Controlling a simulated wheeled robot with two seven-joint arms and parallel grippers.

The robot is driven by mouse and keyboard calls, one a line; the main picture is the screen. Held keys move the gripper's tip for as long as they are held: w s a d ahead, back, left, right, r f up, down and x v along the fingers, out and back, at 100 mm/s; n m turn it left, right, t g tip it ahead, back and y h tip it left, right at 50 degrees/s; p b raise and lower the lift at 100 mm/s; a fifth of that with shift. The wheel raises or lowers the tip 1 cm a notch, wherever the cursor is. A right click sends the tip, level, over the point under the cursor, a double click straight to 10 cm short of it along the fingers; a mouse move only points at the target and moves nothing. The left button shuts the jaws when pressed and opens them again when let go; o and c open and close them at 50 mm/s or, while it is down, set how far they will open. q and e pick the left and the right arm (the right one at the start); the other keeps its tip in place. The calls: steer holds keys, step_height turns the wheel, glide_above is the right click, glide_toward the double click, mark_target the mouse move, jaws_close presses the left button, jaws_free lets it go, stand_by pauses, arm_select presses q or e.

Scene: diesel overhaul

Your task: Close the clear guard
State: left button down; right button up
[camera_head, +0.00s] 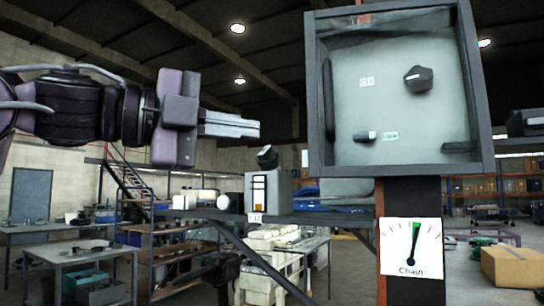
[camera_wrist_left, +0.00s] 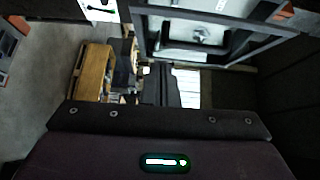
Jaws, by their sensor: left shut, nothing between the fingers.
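A grey box with a dark frame (camera_head: 318,120) stands at the upper right of the head view. Inside are a dark knob (camera_head: 418,79), a small handle (camera_head: 366,136) and two small labels. I cannot clearly make out the clear guard's pane or how far it is open. In the left wrist view a dark frame (camera_wrist_left: 252,53) and a knob (camera_wrist_left: 200,33) show at the top. My left gripper (camera_head: 257,130) is shut and empty, pointing right, left of the box and apart from it in the picture. My right gripper is not in view.
Below the box, a gauge labelled Chain (camera_head: 411,250) is on the post. A small grey unit with a dark knob (camera_head: 267,155) stands on a ledge at lower centre. Workbenches, stairs and a cardboard box (camera_head: 515,267) are farther back. Open air lies between gripper and frame.

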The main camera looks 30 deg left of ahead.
arm_select(q)
steer(key=s+y, duration=0.1)
steer(key=p, duration=0.4)
glide_toward(323, 139)
steer(key=w+d, duration=0.1)
steer(key=d, duration=0.3)
steer(key=w, duration=0.1)
steer(key=w+p, duration=0.1)
steer(key=w, duration=0.1)
steer(key=shift+w+a+f+n+t, duration=0.3)
steer(key=shift+w+a+f+t, duration=0.05)
steer(key=shift+a+t, duration=0.05)
steer(key=shift+d, duration=0.2)
steer(key=shift+w, duration=0.1)
